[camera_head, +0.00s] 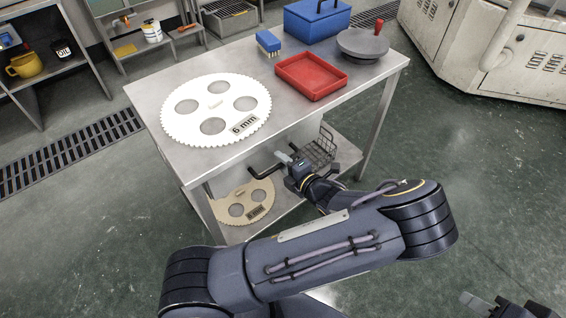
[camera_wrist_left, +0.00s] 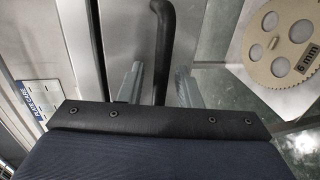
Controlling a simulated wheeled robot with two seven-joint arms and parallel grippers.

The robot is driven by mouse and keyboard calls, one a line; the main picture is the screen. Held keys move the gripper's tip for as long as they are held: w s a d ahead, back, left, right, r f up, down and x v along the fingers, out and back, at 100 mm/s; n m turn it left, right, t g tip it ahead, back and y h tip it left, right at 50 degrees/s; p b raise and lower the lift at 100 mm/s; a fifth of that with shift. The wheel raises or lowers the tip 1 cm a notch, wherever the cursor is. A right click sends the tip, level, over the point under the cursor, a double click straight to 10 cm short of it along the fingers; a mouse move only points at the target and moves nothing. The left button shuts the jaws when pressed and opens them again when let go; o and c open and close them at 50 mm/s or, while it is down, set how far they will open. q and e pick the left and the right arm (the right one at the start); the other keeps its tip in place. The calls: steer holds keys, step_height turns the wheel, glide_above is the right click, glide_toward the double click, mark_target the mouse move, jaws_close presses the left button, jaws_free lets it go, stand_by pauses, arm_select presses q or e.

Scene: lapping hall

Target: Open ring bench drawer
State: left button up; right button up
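The ring bench (camera_head: 180,92) is a grey metal table with a lower shelf. Its drawer front (camera_head: 297,136) sits under the top, partly hidden by my left arm; it looks flush, but I cannot be sure. A black bar handle (camera_head: 264,169) sticks out from it and also shows in the left wrist view (camera_wrist_left: 163,40). My left gripper (camera_head: 284,158) is at the handle. In the left wrist view its fingers (camera_wrist_left: 158,86) stand apart, with the handle between them and gaps visible on both sides. My right gripper (camera_head: 478,303) is partly in view at the bottom right, away from the bench.
On the bench top lie a white toothed ring disc (camera_head: 216,135), a red tray (camera_head: 311,87), a blue brush (camera_head: 268,42), a blue box (camera_head: 317,22) and a grey round plate (camera_head: 362,46). A tan disc (camera_head: 246,219) and a wire basket (camera_head: 319,150) are on the lower shelf.

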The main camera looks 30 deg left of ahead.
arm_select(q)
jaws_close()
